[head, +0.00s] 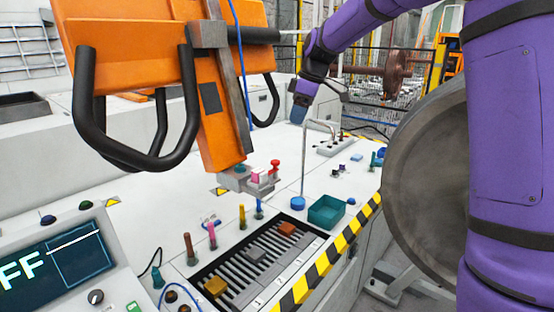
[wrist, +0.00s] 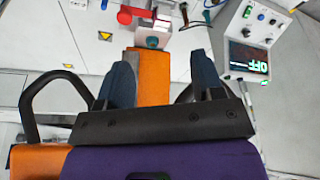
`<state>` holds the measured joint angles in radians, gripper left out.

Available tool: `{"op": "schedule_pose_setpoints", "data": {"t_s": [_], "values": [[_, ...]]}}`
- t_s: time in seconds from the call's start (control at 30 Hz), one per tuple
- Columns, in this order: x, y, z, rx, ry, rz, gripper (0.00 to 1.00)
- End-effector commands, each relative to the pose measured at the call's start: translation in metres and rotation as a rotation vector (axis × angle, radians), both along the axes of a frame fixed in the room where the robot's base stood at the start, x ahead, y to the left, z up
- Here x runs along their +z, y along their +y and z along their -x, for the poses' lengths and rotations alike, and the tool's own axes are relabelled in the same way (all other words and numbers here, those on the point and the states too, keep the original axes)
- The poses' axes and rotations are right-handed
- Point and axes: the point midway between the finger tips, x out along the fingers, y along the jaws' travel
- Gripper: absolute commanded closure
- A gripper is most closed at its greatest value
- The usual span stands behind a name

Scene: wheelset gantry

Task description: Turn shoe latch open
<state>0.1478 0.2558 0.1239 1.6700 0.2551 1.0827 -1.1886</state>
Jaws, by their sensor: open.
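The orange arm (head: 222,140) of the gantry slopes down to a grey shoe block (head: 235,178) at its lower end. A red knobbed latch (head: 275,164) and a pink piece sit on this block. In the wrist view, the red latch (wrist: 125,15) points left beside the grey block, beyond my fingertips. My gripper (wrist: 161,62) is open and empty, its two dark blue fingers spread on either side of the orange arm's end in that view. In the head view my gripper (head: 299,112) is up behind and right of the latch, apart from it.
Black loop handles (head: 135,150) hang from the orange frame. Below are a slotted tray (head: 222,268), several coloured pegs, a teal bin (head: 326,212) and a thin rod on a blue base (head: 298,203). A control panel (head: 70,262) stands at left and a large wheel (head: 425,185) at right.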

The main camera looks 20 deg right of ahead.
Motion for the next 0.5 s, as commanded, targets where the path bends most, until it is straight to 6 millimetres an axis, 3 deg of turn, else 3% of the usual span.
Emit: {"op": "schedule_pose_setpoints", "data": {"t_s": [0.03,0.2,0.33,0.5], "values": [[-0.012,-0.002,-0.018,0.036,0.005,-0.012,0.39],[-0.046,-0.007,-0.066,0.176,-0.003,-0.052,0.39],[-0.067,-0.011,-0.092,0.254,-0.015,-0.076,0.39],[-0.081,-0.013,-0.107,0.303,-0.025,-0.093,0.39]]}}
